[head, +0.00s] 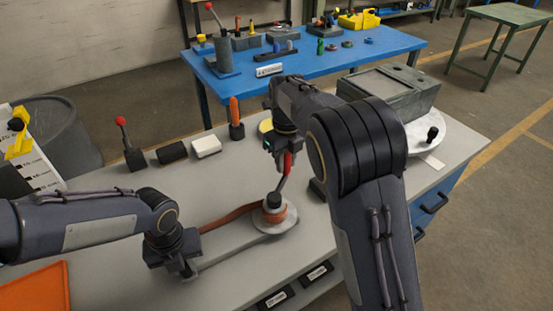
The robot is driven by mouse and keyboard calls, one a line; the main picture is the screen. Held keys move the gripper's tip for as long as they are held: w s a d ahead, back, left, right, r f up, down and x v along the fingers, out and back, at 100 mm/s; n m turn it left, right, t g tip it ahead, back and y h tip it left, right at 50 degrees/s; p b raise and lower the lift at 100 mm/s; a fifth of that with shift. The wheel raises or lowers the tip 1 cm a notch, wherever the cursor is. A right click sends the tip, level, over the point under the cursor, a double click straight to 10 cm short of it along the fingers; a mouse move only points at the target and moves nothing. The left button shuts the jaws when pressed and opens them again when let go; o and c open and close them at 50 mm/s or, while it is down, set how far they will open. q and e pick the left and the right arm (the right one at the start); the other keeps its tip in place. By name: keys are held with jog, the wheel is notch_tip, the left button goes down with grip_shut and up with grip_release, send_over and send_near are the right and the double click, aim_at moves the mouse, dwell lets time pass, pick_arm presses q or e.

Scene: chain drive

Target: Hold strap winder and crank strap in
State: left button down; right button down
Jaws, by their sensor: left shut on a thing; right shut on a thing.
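The strap winder (236,250) lies on the grey bench, its long grey frame reaching from my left gripper to a round spool (273,217) with a black hub on top. The orange-brown strap (232,217) is partly wound on the spool, and a loose length runs left toward my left gripper. My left gripper (188,272) is shut at the left end of the winder's frame; its fingertips are partly hidden. My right gripper (287,156) is shut on the red crank handle (288,165), above and slightly right of the spool. The crank arm slopes down to the hub.
Along the back of the grey bench stand a red-knobbed lever (122,122), a dark block (171,153), a white block (206,147) and an orange-handled tool (235,112). A grey box (390,92) stands at right on a round plate. An orange tray (36,292) is at front left.

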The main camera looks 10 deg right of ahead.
jog(key=s+d+m, duration=0.3)
jog(key=s+m, duration=0.6)
jog(key=m, duration=0.4)
jog(key=shift+d+f+m, duration=0.15)
jog(key=shift+d+m, duration=0.15)
jog(key=shift+a, duration=0.15)
dwell(0.3)
jog(key=c, duration=1.2)
grip_release()
jog(key=shift+o, duration=0.2)
jog(key=shift+w, duration=0.1)
